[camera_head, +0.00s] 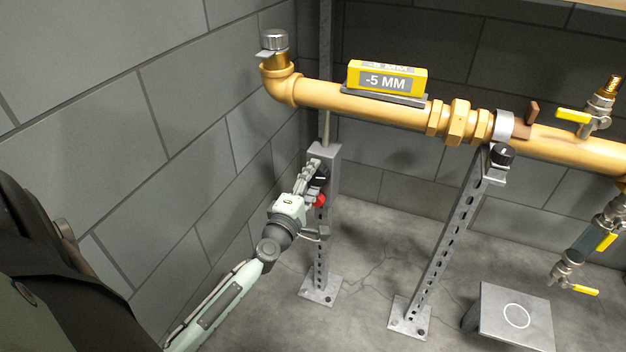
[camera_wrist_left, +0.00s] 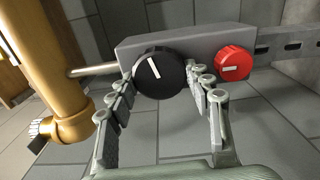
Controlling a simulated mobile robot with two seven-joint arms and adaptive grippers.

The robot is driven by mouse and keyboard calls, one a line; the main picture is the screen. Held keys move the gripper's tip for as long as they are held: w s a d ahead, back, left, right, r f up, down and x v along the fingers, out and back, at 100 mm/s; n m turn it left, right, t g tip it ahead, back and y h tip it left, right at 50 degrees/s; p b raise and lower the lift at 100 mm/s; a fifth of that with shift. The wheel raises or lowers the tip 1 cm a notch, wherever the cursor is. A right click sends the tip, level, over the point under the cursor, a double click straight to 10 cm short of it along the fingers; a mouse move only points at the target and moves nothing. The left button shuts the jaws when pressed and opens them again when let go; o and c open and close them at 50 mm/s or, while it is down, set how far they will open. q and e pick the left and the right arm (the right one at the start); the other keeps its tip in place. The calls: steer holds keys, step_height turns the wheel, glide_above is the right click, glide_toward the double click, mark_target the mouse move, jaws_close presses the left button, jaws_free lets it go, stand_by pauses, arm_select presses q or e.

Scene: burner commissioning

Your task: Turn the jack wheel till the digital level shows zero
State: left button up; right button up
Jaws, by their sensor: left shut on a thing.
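The yellow digital level (camera_head: 386,80) sits on top of the yellow pipe (camera_head: 330,95) and reads -5 MM. The grey jack post (camera_head: 322,240) stands under the pipe's left part, with a thin rod rising from its head. The black jack wheel (camera_wrist_left: 158,73) with a white mark is on the jack head. My left gripper (camera_head: 309,180) is shut on this wheel, with fingers at both sides of it in the left wrist view (camera_wrist_left: 161,88). In the head view the fingers partly hide the wheel. My right gripper is not in view.
A smaller red knob (camera_wrist_left: 233,64) sits beside the black wheel, close to one finger. A second perforated support (camera_head: 447,240) with a black knob stands to the right. A grey block (camera_head: 490,318) lies on the floor. Block walls close in at left and back.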

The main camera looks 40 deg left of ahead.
arm_select(q)
steer(key=n, duration=0.4)
steer(key=shift+f+n+b, duration=0.1)
steer(key=shift+n+b, duration=0.2)
steer(key=shift+b, duration=0.05)
steer(key=n, duration=0.5)
steer(key=shift+n, duration=0.9)
steer(key=shift+f+n, duration=0.1)
steer(key=shift+n, duration=1.1)
steer(key=shift+d+n, duration=0.1)
steer(key=shift+n, duration=0.6)
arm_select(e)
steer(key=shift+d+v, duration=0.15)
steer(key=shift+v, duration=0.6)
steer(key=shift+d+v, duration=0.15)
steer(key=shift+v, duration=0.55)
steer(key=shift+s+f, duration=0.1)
arm_select(q)
steer(key=o, duration=1.1)
steer(key=shift+c, duration=0.2)
steer(key=shift+o, duration=0.3)
